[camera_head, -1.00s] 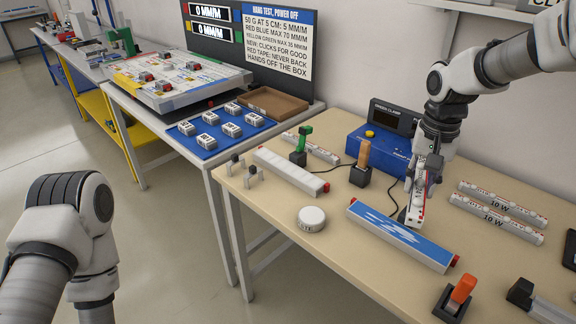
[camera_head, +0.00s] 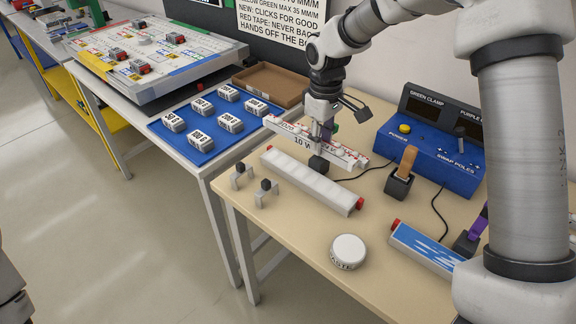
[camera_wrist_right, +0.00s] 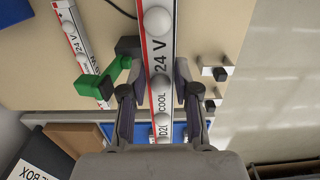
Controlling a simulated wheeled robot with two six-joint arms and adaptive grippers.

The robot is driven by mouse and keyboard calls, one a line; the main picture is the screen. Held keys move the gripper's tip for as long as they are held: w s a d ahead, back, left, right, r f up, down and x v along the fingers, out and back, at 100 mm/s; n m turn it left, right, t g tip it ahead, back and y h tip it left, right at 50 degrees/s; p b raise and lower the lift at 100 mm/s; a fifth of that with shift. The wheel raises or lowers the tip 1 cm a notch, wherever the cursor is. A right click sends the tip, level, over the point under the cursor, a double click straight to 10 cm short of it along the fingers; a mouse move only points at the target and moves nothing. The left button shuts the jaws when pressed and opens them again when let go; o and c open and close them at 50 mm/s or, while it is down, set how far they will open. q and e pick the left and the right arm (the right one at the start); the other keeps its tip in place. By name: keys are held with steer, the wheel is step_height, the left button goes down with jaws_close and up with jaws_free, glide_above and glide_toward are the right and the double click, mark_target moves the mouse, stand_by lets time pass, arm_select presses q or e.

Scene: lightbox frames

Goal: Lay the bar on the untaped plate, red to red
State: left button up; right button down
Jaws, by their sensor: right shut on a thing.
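My right gripper (camera_head: 321,132) is shut on a long white bar (camera_head: 349,154) with "10 W" on its side. The bar is in the air, roughly lengthwise beside and above the untaped white plate (camera_head: 312,184). That plate lies on the table with a red end (camera_head: 360,203) at its right. In the right wrist view, the bar (camera_wrist_right: 159,60) runs between both fingers (camera_wrist_right: 158,92), with a red line along its left edge. The bar hides whatever is directly beneath it there. The blue-and-white taped plate (camera_head: 428,248) lies further right, partly behind my arm. My left gripper is out of view.
A green clamp (camera_wrist_right: 93,85) and another bar (camera_wrist_right: 72,38) are close beside the held bar. Two small clips (camera_head: 240,173) (camera_head: 266,190) stand before the plate. A round white tub (camera_head: 348,252), an orange-handled clamp (camera_head: 402,175) and a blue power box (camera_head: 430,150) are nearby.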

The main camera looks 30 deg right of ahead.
mark_target(319, 183)
steer(key=f, duration=1)
steer(key=shift+s+p, duration=0.35)
steer(key=shift+p, duration=0.05)
steer(key=c, duration=0.8)
jaws_free()
steer(key=shift+f, duration=0.1)
steer(key=shift+c, duration=0.2)
step_height(319, 183, up, 12)
steer(key=shift+w+r+b, duration=0.15)
steer(key=shift+b, duration=0.35)
